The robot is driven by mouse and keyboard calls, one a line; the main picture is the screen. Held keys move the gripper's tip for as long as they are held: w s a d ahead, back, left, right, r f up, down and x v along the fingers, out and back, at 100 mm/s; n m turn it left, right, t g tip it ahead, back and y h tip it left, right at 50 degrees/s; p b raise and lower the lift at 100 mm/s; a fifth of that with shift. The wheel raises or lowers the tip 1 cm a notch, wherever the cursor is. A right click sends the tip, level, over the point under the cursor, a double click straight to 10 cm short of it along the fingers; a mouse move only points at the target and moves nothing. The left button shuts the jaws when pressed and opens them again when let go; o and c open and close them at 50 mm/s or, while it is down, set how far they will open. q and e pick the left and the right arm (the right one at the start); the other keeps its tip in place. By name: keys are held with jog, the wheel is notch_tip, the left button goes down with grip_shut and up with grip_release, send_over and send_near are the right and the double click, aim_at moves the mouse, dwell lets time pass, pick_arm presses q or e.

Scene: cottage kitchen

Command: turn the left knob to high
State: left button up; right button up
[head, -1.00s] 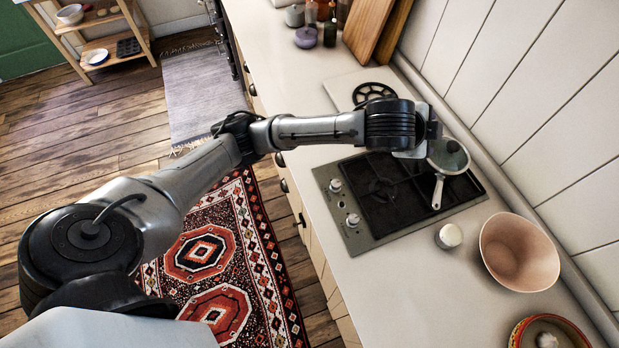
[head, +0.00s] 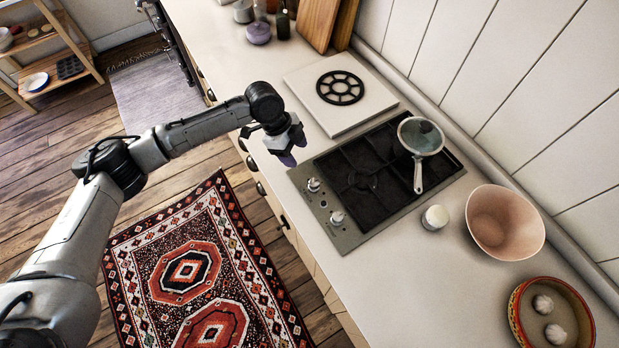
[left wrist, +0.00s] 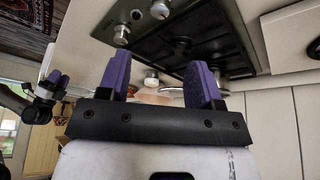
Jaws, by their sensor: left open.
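The left knob (head: 313,184) is a pale, silvery knob on the front strip of the cooktop (head: 347,238), and the right knob (head: 337,217) is nearer the camera. I cannot read their settings. My left gripper (head: 287,150) is open and empty, with purple fingers pointing down, above the counter's front edge and a little apart from the left knob. In the left wrist view, my left gripper (left wrist: 158,86) shows its spread fingers; the left knob (left wrist: 160,9) and right knob (left wrist: 121,35) are beyond them. My right gripper (left wrist: 56,81) is small at the left; its opening is unclear.
A lidded pan (head: 421,136) sits on the cooktop's back, its handle toward the front. A white jar (head: 435,217), a pink bowl (head: 505,222) and a bowl with garlic-like bulbs (head: 515,305) stand to the right. A board with a black trivet (head: 340,88) lies left of the cooktop.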

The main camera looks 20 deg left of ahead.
aim_at(314, 182)
pick_arm(q)
jog(key=x, duration=1.3)
jog(key=shift+f, duration=0.2)
jog(key=c, duration=0.9)
